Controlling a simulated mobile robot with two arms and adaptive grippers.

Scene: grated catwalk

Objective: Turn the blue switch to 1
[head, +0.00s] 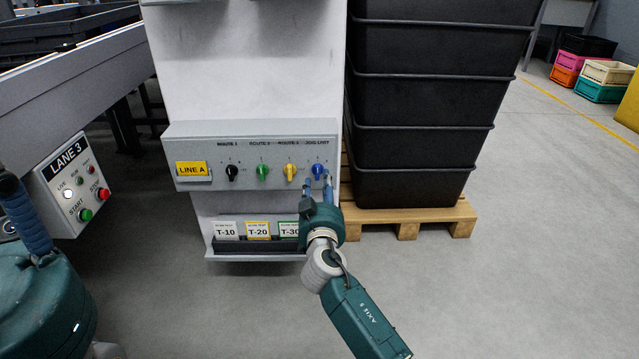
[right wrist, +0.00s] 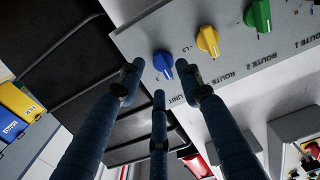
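The blue switch (head: 317,171) is the rightmost of the rotary knobs on the grey control panel (head: 215,132). In the right wrist view the blue switch (right wrist: 163,62) shows just beyond my fingertips, and its pointer seems to point towards the panel's upper edge. I cannot read its position mark. My right gripper (head: 317,187) is in front of and just below the switch. In the right wrist view, the right gripper's (right wrist: 159,75) fingers are spread and empty, with visible gaps to the knob. One blue finger of my left gripper (head: 24,215) shows at the left edge.
Black (head: 232,172), green (head: 262,172) and yellow (head: 290,172) knobs sit left of the blue one. Below is a rack of T-10 cards (head: 226,231) and others. Stacked black crates (head: 425,145) stand at right.

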